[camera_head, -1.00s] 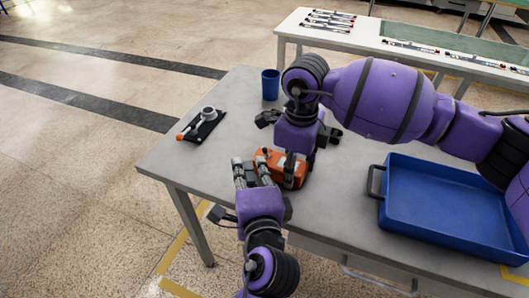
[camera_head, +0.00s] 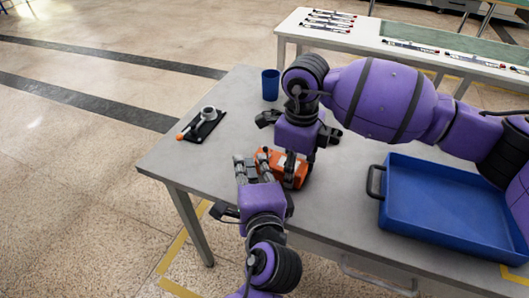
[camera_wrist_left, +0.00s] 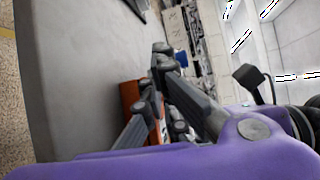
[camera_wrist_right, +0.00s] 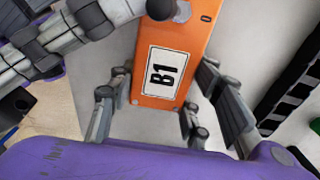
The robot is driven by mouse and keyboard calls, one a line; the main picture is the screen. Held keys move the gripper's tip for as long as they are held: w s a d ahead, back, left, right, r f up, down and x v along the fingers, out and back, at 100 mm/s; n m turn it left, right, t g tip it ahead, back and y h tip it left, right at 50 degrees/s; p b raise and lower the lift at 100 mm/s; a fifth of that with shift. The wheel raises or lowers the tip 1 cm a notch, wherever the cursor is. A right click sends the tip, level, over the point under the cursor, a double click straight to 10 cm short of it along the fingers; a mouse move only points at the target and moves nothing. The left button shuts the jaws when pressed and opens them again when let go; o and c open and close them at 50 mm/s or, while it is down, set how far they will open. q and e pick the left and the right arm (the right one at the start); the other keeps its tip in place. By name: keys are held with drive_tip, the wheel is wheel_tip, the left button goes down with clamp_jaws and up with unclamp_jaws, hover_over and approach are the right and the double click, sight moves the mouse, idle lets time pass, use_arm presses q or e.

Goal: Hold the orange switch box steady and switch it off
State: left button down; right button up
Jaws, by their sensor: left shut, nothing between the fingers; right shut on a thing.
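The orange switch box (camera_head: 297,172) lies on the grey table near its front edge. In the right wrist view the box (camera_wrist_right: 188,40) shows a "B1" label, a "0" mark and a dark round knob (camera_wrist_right: 166,9) at the top. My right gripper (camera_head: 291,172) reaches down over the box and is shut on its sides. My left gripper (camera_head: 252,160) is shut and empty at the box's left end, with its fingers close to the knob in the right wrist view. Whether they touch the knob I cannot tell. In the left wrist view the box (camera_wrist_left: 130,97) is partly hidden behind my left fingers.
A blue cup (camera_head: 270,85) stands behind my right gripper. A black holder (camera_head: 204,126) with a white round part and an orange-tipped tool lies at the left. A large blue tray (camera_head: 455,238) fills the table's right side. The table's left front is clear.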

use_arm(q)
drive_tip(key=shift+w+d+r, duration=0.15)
drive_tip(key=shift+w+r, duration=0.05)
drive_tip(key=shift+w, duration=0.2)
idle(0.4)
drive_tip(key=shift+s+f, duration=0.1)
drive_tip(key=shift+s+a+f, duration=0.2)
drive_tip(key=shift+s+a, duration=0.05)
drive_tip(key=shift+s, duration=0.3)
drive_tip(key=shift+s+a+f, duration=0.2)
drive_tip(key=shift+s, duration=0.3)
drive_tip(key=shift+s+a+f, duration=0.3)
drive_tip(key=shift+s, duration=0.4)
drive_tip(key=shift+s+a+f, duration=0.25)
drive_tip(key=shift+s+f, duration=0.1)
drive_tip(key=shift+s, duration=0.4)
drive_tip(key=shift+s+a+f, duration=0.3)
drive_tip(key=shift+s, duration=0.4)
use_arm(e)
drive_tip(key=o, duration=1.4)
drive_tip(key=shift+c, duration=0.2)
